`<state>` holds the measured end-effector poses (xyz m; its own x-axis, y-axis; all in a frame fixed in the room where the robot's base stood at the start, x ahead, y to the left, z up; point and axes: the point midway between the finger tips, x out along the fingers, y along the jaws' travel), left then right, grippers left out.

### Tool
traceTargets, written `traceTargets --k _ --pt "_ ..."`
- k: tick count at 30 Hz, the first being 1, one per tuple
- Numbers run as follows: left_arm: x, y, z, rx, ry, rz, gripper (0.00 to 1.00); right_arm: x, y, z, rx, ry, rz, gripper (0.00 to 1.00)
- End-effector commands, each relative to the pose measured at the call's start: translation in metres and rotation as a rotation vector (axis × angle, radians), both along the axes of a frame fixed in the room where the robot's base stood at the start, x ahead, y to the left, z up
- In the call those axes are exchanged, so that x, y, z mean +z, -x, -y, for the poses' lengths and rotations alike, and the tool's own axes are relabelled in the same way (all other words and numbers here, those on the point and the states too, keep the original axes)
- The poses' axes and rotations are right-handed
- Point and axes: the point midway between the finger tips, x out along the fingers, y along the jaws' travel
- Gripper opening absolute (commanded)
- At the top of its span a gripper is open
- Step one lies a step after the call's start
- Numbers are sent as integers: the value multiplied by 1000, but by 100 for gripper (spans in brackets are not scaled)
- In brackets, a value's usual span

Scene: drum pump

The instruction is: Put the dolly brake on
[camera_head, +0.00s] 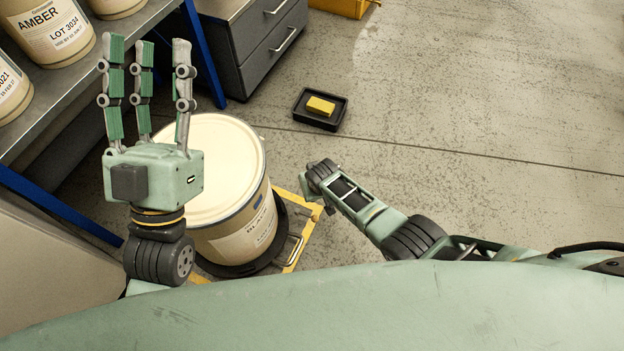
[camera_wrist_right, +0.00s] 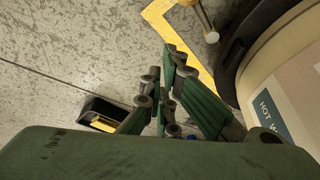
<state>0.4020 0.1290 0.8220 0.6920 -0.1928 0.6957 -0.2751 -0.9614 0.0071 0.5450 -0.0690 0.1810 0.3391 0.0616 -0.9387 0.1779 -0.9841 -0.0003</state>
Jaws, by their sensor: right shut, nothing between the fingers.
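A cream drum (camera_head: 232,170) with a label stands on a round black dolly (camera_head: 283,228); both also show in the wrist view, the drum (camera_wrist_right: 270,75) at right and the dolly's dark rim (camera_wrist_right: 232,62) beside it. A thin metal bar (camera_head: 293,250) sticks out at the dolly's edge; in the wrist view a metal lever (camera_wrist_right: 204,20) with a rounded end shows near the top. I cannot tell the brake's position. My right gripper (camera_wrist_right: 175,75) is shut and empty, apart from the lever and drum. My left gripper (camera_head: 148,60) is open and empty, fingers up, in front of the drum.
A flat yellow band (camera_head: 310,222) runs around the dolly on the concrete floor. A black tray (camera_head: 300,112) with a yellow block (camera_head: 320,106) lies beyond. A shelf with drums (camera_head: 55,35) stands left, a grey drawer cabinet (camera_head: 262,50) behind. Floor at right is clear.

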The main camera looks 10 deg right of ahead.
Motion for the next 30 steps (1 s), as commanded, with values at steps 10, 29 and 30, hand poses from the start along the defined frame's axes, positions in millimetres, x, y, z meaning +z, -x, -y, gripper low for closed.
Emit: traceTargets --k 10,29,30 --pt "-63 -44 3 23 -112 -388 40 22 7 0 -1 -1 1 0" --pt "-206 -33 -20 61 -292 -1097 40 60 20 0 -1 -1 2 0" --pt "-215 -28 -22 63 -303 -1143 40 62 21 0 -1 -1 2 0"
